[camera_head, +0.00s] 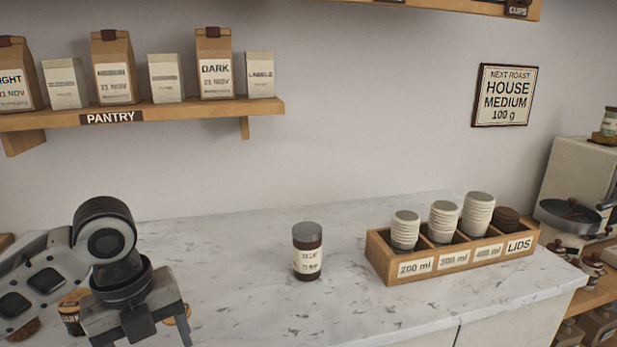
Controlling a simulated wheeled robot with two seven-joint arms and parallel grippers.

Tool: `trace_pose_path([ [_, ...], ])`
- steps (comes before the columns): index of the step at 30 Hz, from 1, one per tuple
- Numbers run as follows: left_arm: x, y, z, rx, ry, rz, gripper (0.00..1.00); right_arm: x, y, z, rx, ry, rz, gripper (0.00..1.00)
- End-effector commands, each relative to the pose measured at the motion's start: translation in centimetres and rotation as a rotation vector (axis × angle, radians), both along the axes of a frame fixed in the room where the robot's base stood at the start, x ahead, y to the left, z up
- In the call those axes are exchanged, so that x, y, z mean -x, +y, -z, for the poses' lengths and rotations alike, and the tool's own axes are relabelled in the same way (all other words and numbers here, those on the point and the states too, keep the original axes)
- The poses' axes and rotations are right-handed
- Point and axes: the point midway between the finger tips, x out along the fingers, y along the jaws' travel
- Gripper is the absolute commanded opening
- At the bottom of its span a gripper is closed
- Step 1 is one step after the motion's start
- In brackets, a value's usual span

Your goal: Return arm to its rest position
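My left arm comes in at the lower left, and its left gripper (138,334) points down over the left part of the counter. Its two fingers stand wide apart, with their tips at or past the bottom edge of the picture. I see nothing held between them. My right gripper is not in view. A dark jar with a pale label and grey lid (308,252) stands upright on the marble counter (250,295), well to the right of the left gripper and apart from it.
A wooden organizer (377,262) holds cup stacks and dark lids at the right. A labelled jar (71,312) is partly hidden behind my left arm. A pantry shelf (200,110) with bags hangs above. A machine (580,180) stands far right. The middle counter is mostly clear.

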Motion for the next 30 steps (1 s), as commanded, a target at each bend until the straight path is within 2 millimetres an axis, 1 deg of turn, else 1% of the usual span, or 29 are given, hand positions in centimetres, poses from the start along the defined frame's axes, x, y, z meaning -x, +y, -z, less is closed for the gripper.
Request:
trace_pose_path([
  [1,0.4,-0.9,1.1,0.017,0.0,-0.029,0.72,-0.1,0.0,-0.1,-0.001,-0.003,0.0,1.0],
  [5,1.2,-3.0,3.6,0.067,-0.018,-0.151,0.72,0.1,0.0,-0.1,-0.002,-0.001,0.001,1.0],
  [8,2.2,-5.0,5.8,0.129,-0.027,-0.288,0.72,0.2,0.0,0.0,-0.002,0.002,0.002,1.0],
  [11,3.8,-7.3,8.3,0.22,-0.025,-0.499,0.72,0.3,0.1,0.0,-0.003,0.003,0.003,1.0],
  [12,4.6,-8.0,9.3,0.261,-0.022,-0.606,0.72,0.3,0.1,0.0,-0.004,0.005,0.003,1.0],
  [14,5.7,-8.8,10.5,0.32,-0.012,-0.779,0.72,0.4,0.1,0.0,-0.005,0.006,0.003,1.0],
  [15,6.5,-9.1,11.3,0.354,-0.002,-0.903,0.72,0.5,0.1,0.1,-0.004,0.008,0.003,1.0],
  [17,7.7,-9.2,12.3,0.399,0.012,-1.094,0.72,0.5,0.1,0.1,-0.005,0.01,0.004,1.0],
  [18,8.5,-9.0,13.0,0.422,0.02,-1.221,0.72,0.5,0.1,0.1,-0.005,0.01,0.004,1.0],
  [21,10.4,-7.9,14.3,0.455,0.03,-1.506,0.72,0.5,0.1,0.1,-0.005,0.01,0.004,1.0],
  [24,12.2,-6.5,15.3,0.463,0.029,-1.745,0.72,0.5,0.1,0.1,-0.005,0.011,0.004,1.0],
  [30,15.9,-3.2,16.8,0.434,-0.014,-2.132,0.72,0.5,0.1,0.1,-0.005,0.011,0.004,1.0],
])
